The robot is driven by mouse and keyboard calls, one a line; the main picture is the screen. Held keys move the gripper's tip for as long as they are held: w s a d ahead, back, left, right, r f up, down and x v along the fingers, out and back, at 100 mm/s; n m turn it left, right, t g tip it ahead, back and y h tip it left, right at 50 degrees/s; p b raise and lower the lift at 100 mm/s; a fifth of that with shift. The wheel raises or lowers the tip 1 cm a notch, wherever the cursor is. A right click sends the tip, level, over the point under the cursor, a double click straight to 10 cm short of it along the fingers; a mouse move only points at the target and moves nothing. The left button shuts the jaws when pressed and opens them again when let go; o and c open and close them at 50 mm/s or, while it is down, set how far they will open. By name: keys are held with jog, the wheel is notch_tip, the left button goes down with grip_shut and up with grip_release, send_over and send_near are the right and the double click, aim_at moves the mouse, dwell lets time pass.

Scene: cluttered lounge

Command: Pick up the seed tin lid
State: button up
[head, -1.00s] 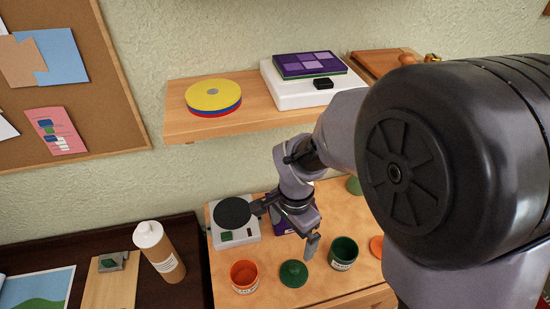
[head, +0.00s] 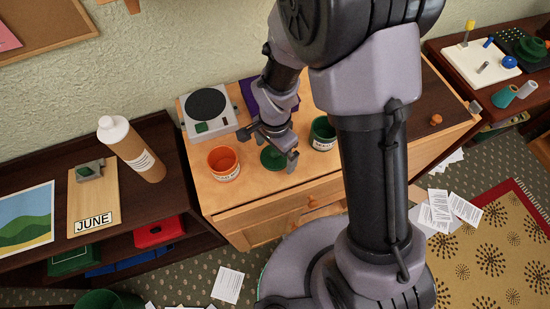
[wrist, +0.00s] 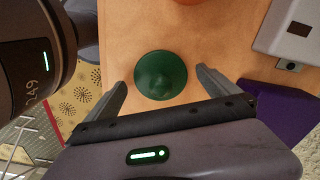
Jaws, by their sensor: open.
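A round dark green lid (head: 273,158) with a raised knob lies flat on the wooden cabinet top, between an orange tin (head: 224,164) and a green tin (head: 323,134). I take it for the seed tin lid; the tin labels are too small to read. My gripper (head: 277,147) is open just above the lid, with one finger in front of it. In the wrist view the lid (wrist: 161,75) shows between the spread fingertips of my gripper (wrist: 161,80). The fingers appear apart from it, with nothing held.
A white scale (head: 220,126) with a dark round plate stands behind the orange tin, beside a purple item (head: 262,95). My arm hides part of the cabinet top to the right. A dark shelf with a bottle (head: 140,155) is at left. Papers (head: 440,208) lie on the floor.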

jog(key=c, duration=1.4)
jog(key=shift+c, duration=0.2)
